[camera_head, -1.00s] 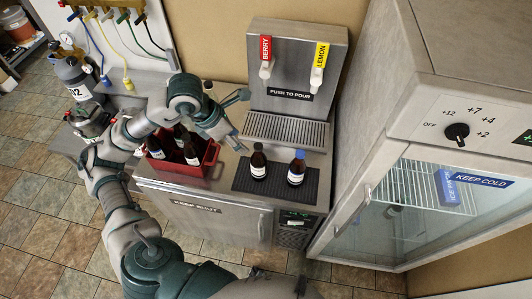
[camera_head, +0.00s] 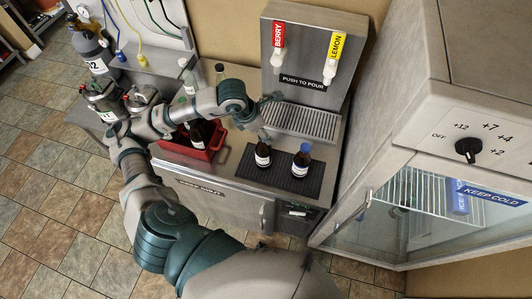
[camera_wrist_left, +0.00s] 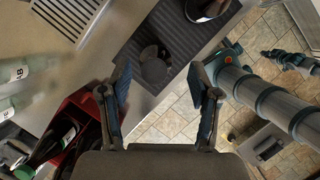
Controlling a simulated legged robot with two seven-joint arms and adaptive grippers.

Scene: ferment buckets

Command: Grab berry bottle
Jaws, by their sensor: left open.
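Two dark bottles with white labels stand upright on the black ribbed mat (camera_head: 252,178). The left one (camera_head: 263,155) has a dark top; the right one (camera_head: 301,160) has a blue cap. The label words are too small to read, so I cannot tell which is berry. My left gripper (camera_head: 268,116) is open and empty, above and just behind the left bottle. In the left wrist view a dark bottle (camera_wrist_left: 153,68) shows from above between the open fingers, apart from them. Another bottle (camera_wrist_left: 208,8) is at the top edge.
A red crate (camera_head: 206,154) with dark bottles stands left of the mat, partly behind my arm. The dispenser (camera_head: 312,50) with BERRY and LEMON taps and a drip grate (camera_head: 305,121) is behind. A glass-door fridge (camera_head: 410,215) stands right. Clear bottles (camera_wrist_left: 28,80) are beyond the crate.

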